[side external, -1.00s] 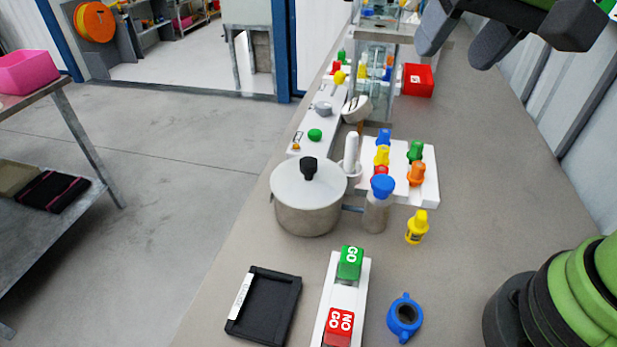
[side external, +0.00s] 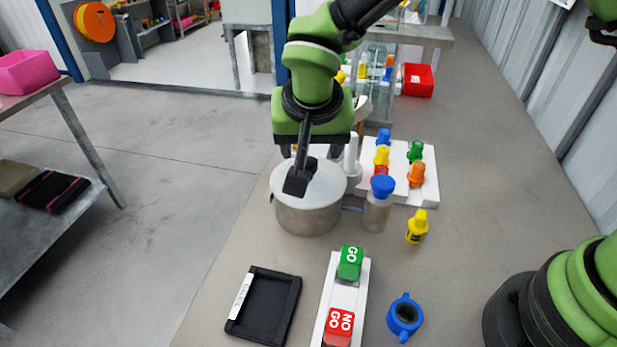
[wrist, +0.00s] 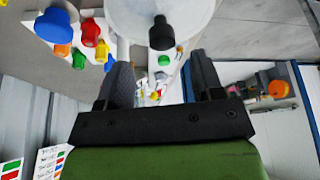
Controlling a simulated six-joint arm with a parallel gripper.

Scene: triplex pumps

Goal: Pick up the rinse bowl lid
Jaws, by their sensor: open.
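The rinse bowl lid (side external: 325,182) is a round pale lid on top of a metal bowl (side external: 308,217) in the side view. In the wrist view the lid (wrist: 190,15) is at the top, with its black knob (wrist: 162,34) standing out beyond the fingers. My gripper (side external: 297,186) hangs over the lid in the side view and hides its knob. In the wrist view my gripper (wrist: 160,82) is open, its two dark fingers apart, with nothing between them. The knob appears ahead of the finger gap; I cannot tell how far the fingertips are from the lid.
A blue-capped bottle (side external: 376,210) stands just right of the bowl, with a white upright cylinder (side external: 351,158) behind. A white rack (side external: 430,190) holds several coloured pegs.

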